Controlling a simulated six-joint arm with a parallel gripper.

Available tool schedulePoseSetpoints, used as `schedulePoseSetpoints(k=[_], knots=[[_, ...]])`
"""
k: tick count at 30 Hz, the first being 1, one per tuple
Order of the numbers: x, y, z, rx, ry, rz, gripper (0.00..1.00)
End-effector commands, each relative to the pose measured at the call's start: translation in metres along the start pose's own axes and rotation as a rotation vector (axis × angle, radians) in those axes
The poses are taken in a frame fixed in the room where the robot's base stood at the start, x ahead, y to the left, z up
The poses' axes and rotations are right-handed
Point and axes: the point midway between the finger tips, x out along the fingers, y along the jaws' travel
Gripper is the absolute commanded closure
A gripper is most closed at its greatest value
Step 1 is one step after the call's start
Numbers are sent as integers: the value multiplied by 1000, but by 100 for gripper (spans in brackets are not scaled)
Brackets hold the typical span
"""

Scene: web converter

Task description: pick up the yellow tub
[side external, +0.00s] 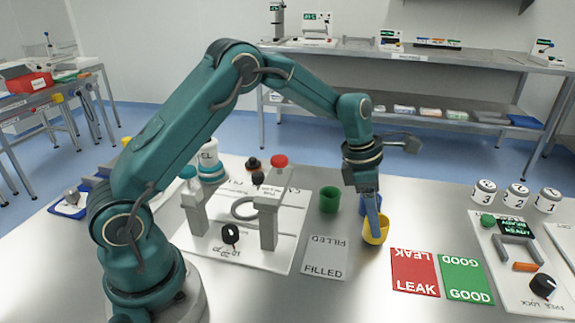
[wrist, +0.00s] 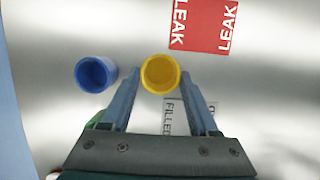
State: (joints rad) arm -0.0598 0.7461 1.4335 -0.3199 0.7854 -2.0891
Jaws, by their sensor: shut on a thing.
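The yellow tub (side external: 375,235) is upright at the tips of my gripper (side external: 374,214), on or very close to the metal table; I cannot tell if there is a gap under it. In the wrist view the yellow tub (wrist: 160,90) sits between the two blue fingers of my gripper (wrist: 161,77), one at each side of its rim. The gripper is shut on it. The tub's open top faces the wrist camera and it looks empty inside. In the side view the fingers cover part of its rim.
A blue tub (wrist: 95,74) stands just left of the yellow one in the wrist view. A green tub (side external: 330,200) stands nearby. The white FILLED card (side external: 325,258), red LEAK card (side external: 415,272) and green GOOD card (side external: 465,279) lie flat. A white fixture (side external: 268,222) stands left.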

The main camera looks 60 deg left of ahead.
Motion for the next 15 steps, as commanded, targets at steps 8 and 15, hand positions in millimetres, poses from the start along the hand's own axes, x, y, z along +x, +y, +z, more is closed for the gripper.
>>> schedulePoseSetpoints(k=[8, 15], knots=[[-16, 0, 5, 0, 0, 3, 86], [-29, 0, 9, 1, -1, 2, 86]])
